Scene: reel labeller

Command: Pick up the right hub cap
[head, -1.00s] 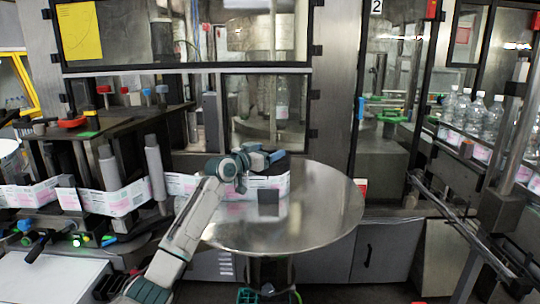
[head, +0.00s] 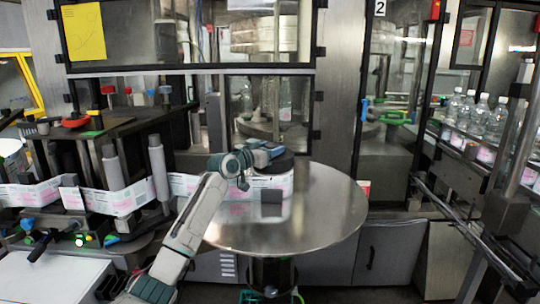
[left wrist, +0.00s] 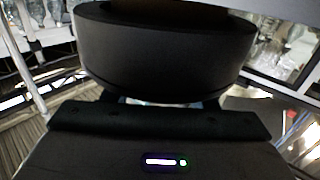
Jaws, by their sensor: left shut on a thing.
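The right hub cap (head: 282,164) is a black round piece above the white label reel (head: 276,186) on the round steel plate. My left gripper (head: 264,156) comes in from the left and is shut on the cap at its near left edge. In the left wrist view the black cap (left wrist: 165,48) fills the upper middle, right in front of the gripper body; the fingertips are hidden under it. Whether the cap is clear of the reel cannot be told. My right gripper is not in view.
The steel plate (head: 325,215) is bare on its right side. A small dark block (head: 271,196) shows in front of the reel. The label web (head: 120,200) runs left past upright grey rollers (head: 158,170). Bottles (head: 480,115) stand behind rails at the right.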

